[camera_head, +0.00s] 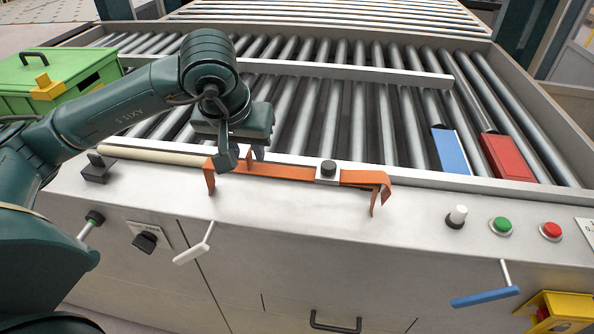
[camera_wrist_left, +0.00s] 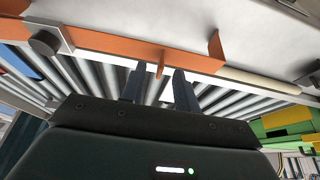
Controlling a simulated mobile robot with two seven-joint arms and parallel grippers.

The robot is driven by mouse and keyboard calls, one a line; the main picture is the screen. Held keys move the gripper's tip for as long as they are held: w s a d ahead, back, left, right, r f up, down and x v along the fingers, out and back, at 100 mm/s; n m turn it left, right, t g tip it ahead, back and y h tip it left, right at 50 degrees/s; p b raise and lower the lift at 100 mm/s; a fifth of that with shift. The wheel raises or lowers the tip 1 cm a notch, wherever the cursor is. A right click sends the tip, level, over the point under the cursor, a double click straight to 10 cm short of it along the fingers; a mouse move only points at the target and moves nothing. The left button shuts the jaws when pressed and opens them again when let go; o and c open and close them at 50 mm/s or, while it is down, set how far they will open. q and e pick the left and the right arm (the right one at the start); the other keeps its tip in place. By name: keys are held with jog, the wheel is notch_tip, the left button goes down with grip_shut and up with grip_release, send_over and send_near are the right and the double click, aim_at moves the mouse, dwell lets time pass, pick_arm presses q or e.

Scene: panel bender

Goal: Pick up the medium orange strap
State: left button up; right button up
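The orange strap (camera_head: 285,172) lies along the front ledge of the roller table, with bent-down ends at its left and right. A pale block with a black knob (camera_head: 328,169) sits at its middle-right part. My left gripper (camera_head: 241,157) is at the left part of the strap, pointing down. In the left wrist view its two fingers (camera_wrist_left: 160,76) are apart. A small orange tab of the strap (camera_wrist_left: 160,70) shows between the fingertips; I cannot tell whether they touch it. My right gripper is not in view.
A blue block (camera_head: 451,151) and a red block (camera_head: 508,157) lie on the rollers at right. A green box (camera_head: 40,78) stands at left. A cream rod (camera_head: 150,155) runs along the ledge left of the strap. Buttons (camera_head: 501,225) sit on the front right.

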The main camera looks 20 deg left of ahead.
pick_arm(q)
jog(key=shift+w+f, duration=0.15)
jog(key=shift+f, duration=0.15)
jog(key=shift+c, duration=0.3)
grip_shut()
